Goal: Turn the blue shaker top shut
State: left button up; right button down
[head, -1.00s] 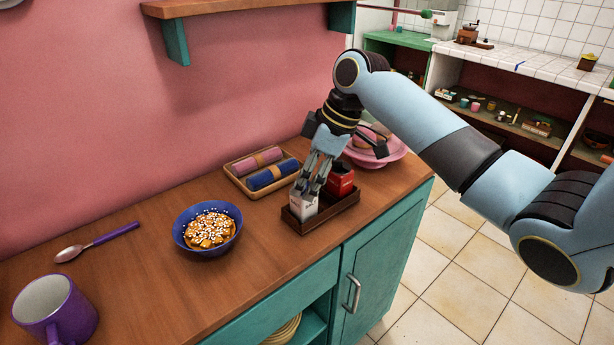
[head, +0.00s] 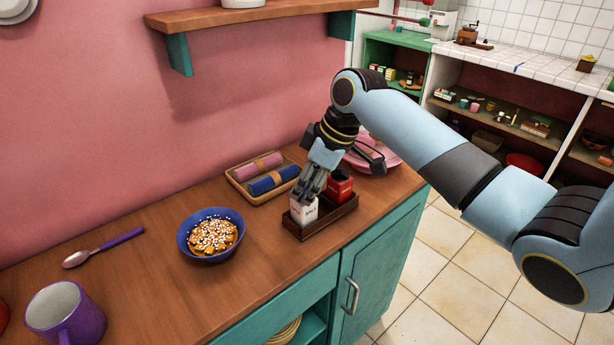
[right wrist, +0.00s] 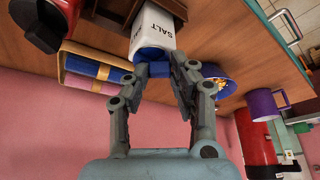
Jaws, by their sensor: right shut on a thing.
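The white salt shaker (head: 304,211), marked SALT in the right wrist view (right wrist: 153,32), stands in a small dark wooden tray (head: 331,223). Its blue top (right wrist: 152,54) shows between my fingers in the right wrist view; the head view hides most of it. My right gripper (head: 308,192) reaches down from above and is shut on the blue top, with one finger (right wrist: 159,70) on either side. Whether the top sits fully down on the shaker I cannot tell. My left gripper is not in view.
A red container (head: 340,187) stands in the same tray, close beside the gripper. Rolled cloths (head: 274,181) in a basket, a pink bowl (head: 384,159) and a blue bowl of food (head: 211,236) are nearby. A spoon (head: 103,248) and purple mug (head: 65,314) are at left.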

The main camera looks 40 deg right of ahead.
jog(key=m+p, duration=0.2)
jog(key=m+h+p, duration=0.1)
jog(key=m+p, duration=0.1)
jog(key=p, duration=0.1)
jog(key=m+h+p, duration=0.1)
jog(key=m+p, duration=0.1)
jog(key=p, duration=0.1)
jog(key=shift+w+a+r+t, duration=0.15)
jog(key=shift+a+r+t, duration=0.1)
jog(key=shift+a+t, duration=0.15)
jog(key=m+h+p, duration=0.1)
jog(key=m, duration=0.1)
jog(key=shift+w+f+m, duration=0.1)
jog(key=shift+f+m, duration=0.05)
jog(key=shift+m, duration=0.25)
jog(key=shift+w+f+m+h, duration=0.1)
jog(key=shift+m+h, duration=0.4)
jog(key=shift+m, duration=0.4)
jog(key=shift+w+m+h, duration=0.1)
jog(key=shift+m+h, duration=0.3)
jog(key=shift+m, duration=0.5)
jog(key=c, duration=1.1)
grip_release()
jog(key=v, duration=1.2)
jog(key=shift+w, duration=0.1)
